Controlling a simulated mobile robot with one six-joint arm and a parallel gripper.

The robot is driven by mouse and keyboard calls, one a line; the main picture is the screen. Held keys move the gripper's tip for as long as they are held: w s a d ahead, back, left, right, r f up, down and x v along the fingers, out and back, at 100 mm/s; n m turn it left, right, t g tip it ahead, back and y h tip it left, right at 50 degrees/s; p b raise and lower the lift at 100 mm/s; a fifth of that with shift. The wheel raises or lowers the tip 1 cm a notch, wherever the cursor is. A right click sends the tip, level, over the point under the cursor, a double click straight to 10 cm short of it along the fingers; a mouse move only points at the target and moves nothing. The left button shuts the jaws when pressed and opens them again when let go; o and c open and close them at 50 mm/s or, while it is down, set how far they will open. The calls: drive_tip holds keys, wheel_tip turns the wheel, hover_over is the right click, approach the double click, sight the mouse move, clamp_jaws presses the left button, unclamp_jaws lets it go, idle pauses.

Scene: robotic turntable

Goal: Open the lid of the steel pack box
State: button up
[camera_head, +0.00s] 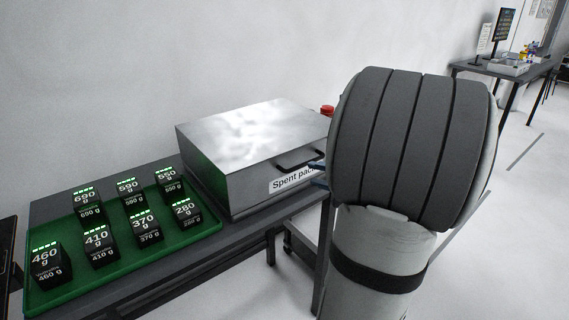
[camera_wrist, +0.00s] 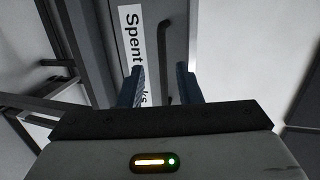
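The steel pack box (camera_head: 258,190) stands on the table with its silver lid (camera_head: 250,130) shut. A black bar handle (camera_head: 299,159) is on its front, above a white "Spent pac…" label (camera_head: 290,180). My gripper (camera_head: 320,175) is in front of the box near the handle, mostly hidden behind my arm. In the wrist view, my gripper (camera_wrist: 161,84) is open, with blue fingers on either side of the handle (camera_wrist: 162,62). Gaps show between the handle and both fingers. I cannot tell how deep the handle sits between them.
A green tray (camera_head: 125,262) with several black labelled weight blocks is left of the box on the dark table (camera_head: 205,262). A red button (camera_head: 327,110) shows behind the box's right side. Another table (camera_head: 520,70) stands far right, with open floor before it.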

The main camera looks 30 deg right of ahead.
drive_tip(key=w+d+f+m+h, duration=0.1)
drive_tip(key=w+d, duration=0.1)
drive_tip(key=w, duration=0.4)
drive_tip(key=shift+w+d+f+t, duration=0.25)
drive_tip(key=shift+w+t, duration=0.15)
drive_tip(key=shift+c, duration=0.4)
clamp_jaws()
